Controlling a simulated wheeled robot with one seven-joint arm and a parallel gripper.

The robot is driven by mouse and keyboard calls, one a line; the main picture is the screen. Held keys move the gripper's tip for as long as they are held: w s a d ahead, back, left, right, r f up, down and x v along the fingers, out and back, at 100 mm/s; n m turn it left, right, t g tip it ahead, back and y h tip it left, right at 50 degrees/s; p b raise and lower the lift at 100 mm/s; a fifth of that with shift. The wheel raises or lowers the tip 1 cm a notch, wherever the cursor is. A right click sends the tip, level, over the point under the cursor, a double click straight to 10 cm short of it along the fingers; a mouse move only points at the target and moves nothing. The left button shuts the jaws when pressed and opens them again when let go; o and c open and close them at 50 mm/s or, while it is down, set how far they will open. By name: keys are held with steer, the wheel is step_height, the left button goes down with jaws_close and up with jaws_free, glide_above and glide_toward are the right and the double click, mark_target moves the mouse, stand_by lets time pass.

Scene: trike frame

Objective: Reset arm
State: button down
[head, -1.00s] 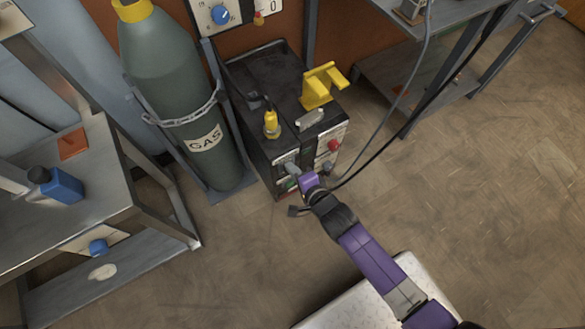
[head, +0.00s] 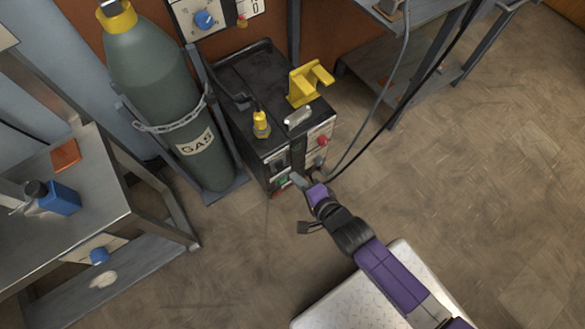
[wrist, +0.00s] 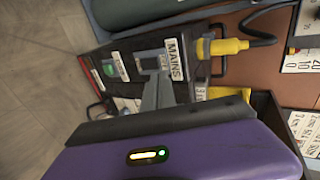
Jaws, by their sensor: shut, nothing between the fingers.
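My purple arm reaches from the lower right in the head view, and my gripper (head: 298,181) is in front of the lower front face of a black machine (head: 245,80). The gripper's grey fingers are shut with nothing between them. In the wrist view my gripper (wrist: 158,92) points at the machine's panel, close to the MAINS label (wrist: 176,60) and a dark switch (wrist: 150,63). A green button (wrist: 109,70) sits to the left of that switch. I cannot tell whether the fingertips touch the panel.
A green gas cylinder (head: 160,95), chained upright, stands left of the machine. A metal bench (head: 90,195) with a blue bottle (head: 60,197) is at the left. A yellow bracket (head: 308,83) is on the machine. Cables hang at its right. Open floor (head: 480,190) lies at the right.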

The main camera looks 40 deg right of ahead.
stand_by(0.7)
steer(key=s+r+n+t, duration=0.3)
steer(key=s+r+n, duration=0.1)
steer(key=r+n, duration=0.7)
steer(key=s+r+n, duration=0.7)
steer(key=s+r, duration=0.9)
steer(key=s, duration=0.3)
step_height(320, 180, up, 17)
steer(key=p, duration=1.7)
steer(key=shift+w+r+g, duration=0.2)
steer(key=shift+w+g, duration=0.2)
steer(key=shift+d, duration=0.1)
